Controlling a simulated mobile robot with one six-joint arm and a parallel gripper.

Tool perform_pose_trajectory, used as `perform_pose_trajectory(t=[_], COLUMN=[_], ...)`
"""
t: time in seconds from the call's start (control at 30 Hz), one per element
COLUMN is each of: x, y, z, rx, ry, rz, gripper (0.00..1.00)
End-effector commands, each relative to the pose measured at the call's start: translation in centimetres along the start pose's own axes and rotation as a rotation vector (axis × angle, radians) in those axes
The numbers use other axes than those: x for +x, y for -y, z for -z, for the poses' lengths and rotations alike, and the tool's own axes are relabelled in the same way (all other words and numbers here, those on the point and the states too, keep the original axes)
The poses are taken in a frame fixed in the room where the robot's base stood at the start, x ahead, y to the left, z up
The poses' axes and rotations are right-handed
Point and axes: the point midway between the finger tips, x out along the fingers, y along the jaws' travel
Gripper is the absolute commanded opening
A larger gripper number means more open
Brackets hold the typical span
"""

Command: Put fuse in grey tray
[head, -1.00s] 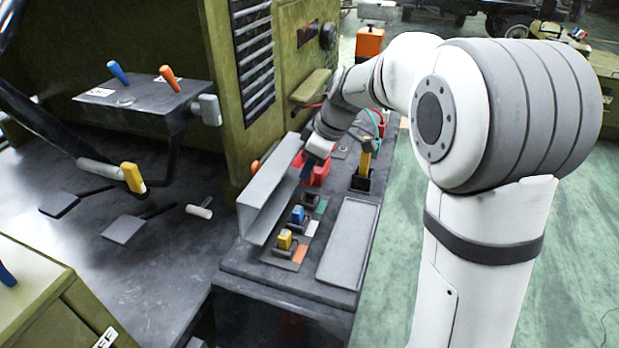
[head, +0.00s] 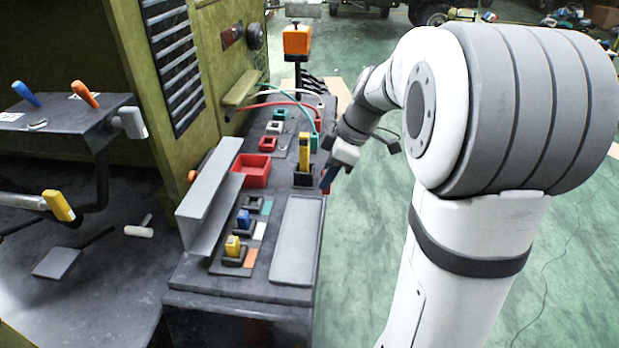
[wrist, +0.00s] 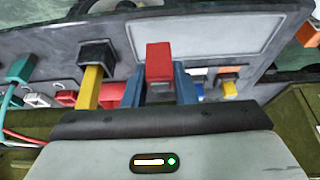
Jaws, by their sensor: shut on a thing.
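My gripper (head: 329,177) is at the right edge of the dark panel, to the right of the upright yellow lever (head: 304,150). In the wrist view its blue fingers (wrist: 158,88) are shut on a red fuse (wrist: 159,60). In the head view the fuse is mostly hidden by the gripper. The grey tray (head: 297,240) lies flat on the near right part of the panel and looks empty. It also shows in the wrist view (wrist: 220,35), beyond the fuse and to its right. The fuse is apart from the tray.
A red open bin (head: 252,170) sits left of the lever. A grey angled guard (head: 207,200) stands along the left. Yellow (head: 232,246) and blue (head: 243,220) fuses stand in sockets between guard and tray. Cables arch at the back. The floor on the right is open.

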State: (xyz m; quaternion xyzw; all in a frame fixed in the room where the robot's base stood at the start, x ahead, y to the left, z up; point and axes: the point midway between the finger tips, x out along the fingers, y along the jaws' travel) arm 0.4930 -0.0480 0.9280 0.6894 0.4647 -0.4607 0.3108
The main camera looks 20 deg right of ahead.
Motion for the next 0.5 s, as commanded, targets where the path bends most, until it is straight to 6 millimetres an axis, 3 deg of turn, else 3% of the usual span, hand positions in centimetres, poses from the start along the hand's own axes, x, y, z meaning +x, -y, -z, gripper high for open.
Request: perform_pose_trajectory(t=[0.17,0.5], x=[-0.7,-1.2], y=[1.8,10.2], z=[1.1,5.2], rx=[-0.090,-0.503], ry=[0.006,0.010], rz=[0.038,0.210], gripper=[0.03,0.03])
